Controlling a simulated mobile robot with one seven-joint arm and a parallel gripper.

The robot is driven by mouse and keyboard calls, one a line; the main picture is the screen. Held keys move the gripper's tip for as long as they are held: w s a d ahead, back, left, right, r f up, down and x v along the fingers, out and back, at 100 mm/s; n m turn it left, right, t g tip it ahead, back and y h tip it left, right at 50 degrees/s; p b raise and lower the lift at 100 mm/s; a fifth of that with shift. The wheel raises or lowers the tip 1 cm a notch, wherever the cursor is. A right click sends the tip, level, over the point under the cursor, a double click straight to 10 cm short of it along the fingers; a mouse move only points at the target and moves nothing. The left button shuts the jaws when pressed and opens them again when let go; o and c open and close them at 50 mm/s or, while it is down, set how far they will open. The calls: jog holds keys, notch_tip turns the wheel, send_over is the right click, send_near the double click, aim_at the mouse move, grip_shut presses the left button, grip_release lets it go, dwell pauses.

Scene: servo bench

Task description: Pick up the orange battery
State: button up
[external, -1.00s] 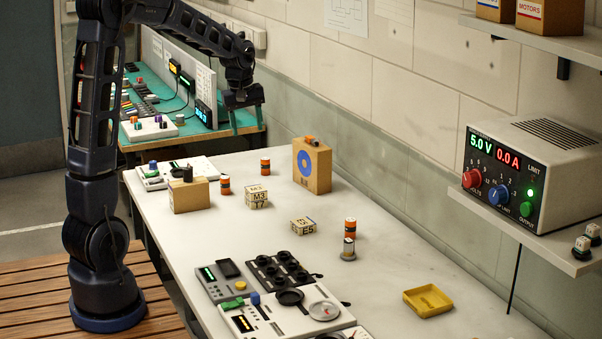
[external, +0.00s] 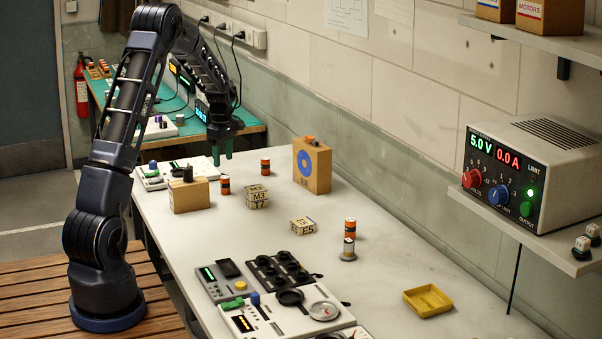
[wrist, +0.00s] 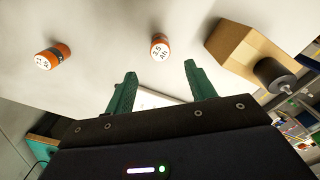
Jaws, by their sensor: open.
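Several orange batteries are in view, and I cannot tell which one is meant. One battery (external: 225,185) stands beside the tan box; it appears in the wrist view (wrist: 160,47), marked "3.5 Ah", beyond the gap between my fingers. Another battery (external: 265,166) stands farther back, at left in the wrist view (wrist: 52,57). A third (external: 350,226) stands by the metal cup, and an orange piece (external: 310,141) lies on the tall cardboard box. My gripper (external: 222,160) is open and empty, green fingers pointing down, above the bench's far end. It also shows in the wrist view (wrist: 160,72).
The tan box (external: 188,197) with a dark cylinder on top is close to the first battery. Two lettered cubes (external: 256,197) (external: 303,225), the cardboard box (external: 320,168) and a yellow tray (external: 428,300) stand on the white bench. Devices fill its near left.

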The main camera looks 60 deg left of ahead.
aim_at(225, 177)
jog(key=f, duration=1)
jog(key=shift+w+d+f, duration=0.1)
jog(key=shift+d+f, duration=0.05)
jog(key=shift+d, duration=0.1)
jog(key=shift+c, duration=0.2)
jog(key=c, duration=1.1)
